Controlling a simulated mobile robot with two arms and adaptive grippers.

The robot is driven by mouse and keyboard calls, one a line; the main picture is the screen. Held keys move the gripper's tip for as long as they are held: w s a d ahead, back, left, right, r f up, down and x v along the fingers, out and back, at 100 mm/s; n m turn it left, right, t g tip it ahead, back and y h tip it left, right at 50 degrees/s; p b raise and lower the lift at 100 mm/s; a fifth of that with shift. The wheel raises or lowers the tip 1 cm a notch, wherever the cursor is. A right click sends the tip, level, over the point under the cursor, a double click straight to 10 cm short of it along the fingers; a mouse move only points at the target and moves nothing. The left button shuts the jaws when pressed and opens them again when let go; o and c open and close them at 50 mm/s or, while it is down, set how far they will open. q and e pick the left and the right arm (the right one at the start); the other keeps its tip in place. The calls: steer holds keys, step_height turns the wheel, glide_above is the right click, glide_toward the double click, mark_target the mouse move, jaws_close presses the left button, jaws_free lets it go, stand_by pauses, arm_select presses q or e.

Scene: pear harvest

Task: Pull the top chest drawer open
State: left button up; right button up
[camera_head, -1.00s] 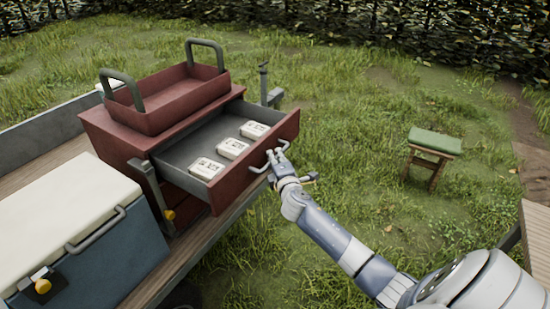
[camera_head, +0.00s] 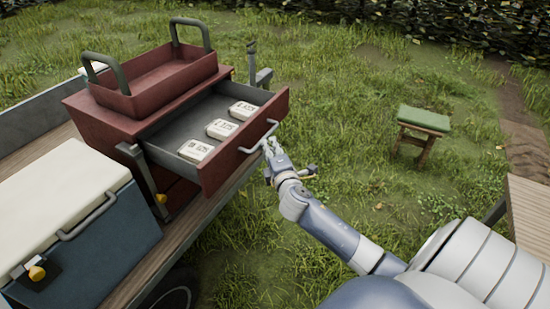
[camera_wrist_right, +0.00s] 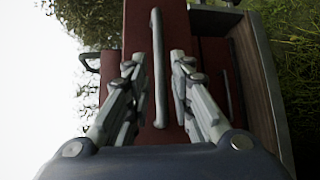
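The red chest (camera_head: 110,122) stands on the trailer bed with its top drawer (camera_head: 245,143) pulled well out. Several white labelled boxes (camera_head: 221,129) lie in a row inside the drawer. The drawer's grey bar handle (camera_head: 258,137) is on its front; it also shows in the wrist view (camera_wrist_right: 158,75). My right gripper (camera_head: 268,147) is just in front of the handle. In the wrist view, its two fingers (camera_wrist_right: 158,60) are spread, one on either side of the handle's line, with gaps to the bar. My left gripper is not in view.
A red open tray with two grey handles (camera_head: 160,80) sits on the chest. A blue cooler with a cream lid (camera_head: 65,205) stands beside it. A green-topped stool (camera_head: 424,119) is on the grass at right, near a wooden table edge (camera_head: 530,205). The grass between is clear.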

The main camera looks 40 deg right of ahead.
steer(key=v, duration=0.5)
steer(key=shift+f, duration=0.1)
stand_by(0.4)
steer(key=s+a+f+m+g+y, duration=0.1)
steer(key=s+a+f+m+g, duration=0.3)
steer(key=f, duration=0.8)
steer(key=s+d+f+g+y, duration=0.15)
steer(key=s+f, duration=0.45)
steer(key=f, duration=0.7)
steer(key=s+a+f+m+g+y, duration=0.1)
steer(key=s+a+f+m+g, duration=0.3)
steer(key=f, duration=0.8)
steer(key=s+a+f+m+g+y, duration=0.1)
steer(key=s+a+f, duration=0.2)
steer(key=s+f, duration=0.3)
steer(key=s+a+f+m+g+y, duration=0.1)
steer(key=s+f, duration=0.5)
steer(key=s, duration=0.9)
steer(key=s+a+f+m+g+y, duration=0.1)
steer(key=s+a+f, duration=0.4)
steer(key=s, duration=0.6)
steer(key=shift+s+a+f+m+g, duration=0.25)
steer(key=shift+a+f+m+g, duration=0.15)
steer(key=shift+f+m+g, duration=0.35)
